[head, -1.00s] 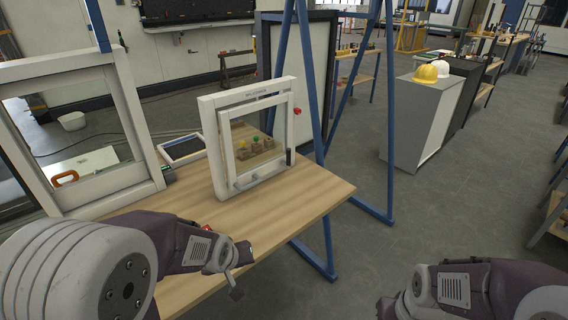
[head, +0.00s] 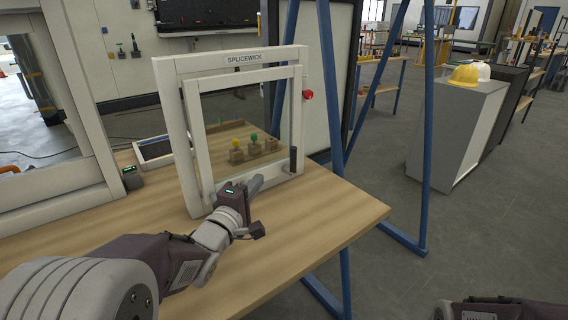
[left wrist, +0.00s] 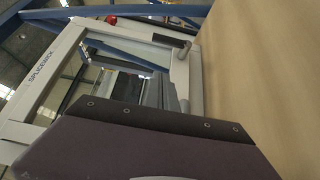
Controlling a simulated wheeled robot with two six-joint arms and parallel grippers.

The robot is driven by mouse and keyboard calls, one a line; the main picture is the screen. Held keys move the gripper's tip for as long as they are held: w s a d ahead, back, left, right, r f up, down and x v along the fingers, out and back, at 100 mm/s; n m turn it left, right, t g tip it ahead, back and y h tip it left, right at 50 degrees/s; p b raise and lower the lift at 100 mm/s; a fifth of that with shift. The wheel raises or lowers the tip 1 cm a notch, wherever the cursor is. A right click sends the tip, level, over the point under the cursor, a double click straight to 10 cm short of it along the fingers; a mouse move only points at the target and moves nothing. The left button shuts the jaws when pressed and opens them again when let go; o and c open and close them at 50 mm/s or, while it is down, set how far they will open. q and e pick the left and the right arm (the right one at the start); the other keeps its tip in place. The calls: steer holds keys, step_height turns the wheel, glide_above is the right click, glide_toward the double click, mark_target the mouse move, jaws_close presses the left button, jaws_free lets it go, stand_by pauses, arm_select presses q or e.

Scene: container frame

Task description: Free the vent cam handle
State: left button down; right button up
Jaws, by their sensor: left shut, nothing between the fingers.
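A pale window frame (head: 312,110) marked SPLICEWICK stands upright on the wooden bench, with an inner sash (head: 194,130). A dark upright handle (head: 293,160) sits at the sash's lower right; it also shows in the left wrist view (left wrist: 172,41), on the frame's pale lower rail. My left gripper (head: 258,182) is shut and empty, in front of the sash's lower part and left of the handle, apart from it. Its fingers are not visible in the left wrist view. Of my right arm only a part shows at the bottom right; its gripper is out of view.
Through the pane, small blocks with yellow and green knobs (head: 254,140) show. A red knob (head: 308,95) is on the frame's right side. The wooden bench (head: 330,215) is clear at front right.

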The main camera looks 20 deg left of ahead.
arm_select(q)
steer(key=w+d+b, duration=0.2)
steer(key=w+d, duration=0.1)
steer(key=w, duration=0.8)
steer(key=shift+w+d, duration=0.35)
steer(key=shift+w, duration=0.05)
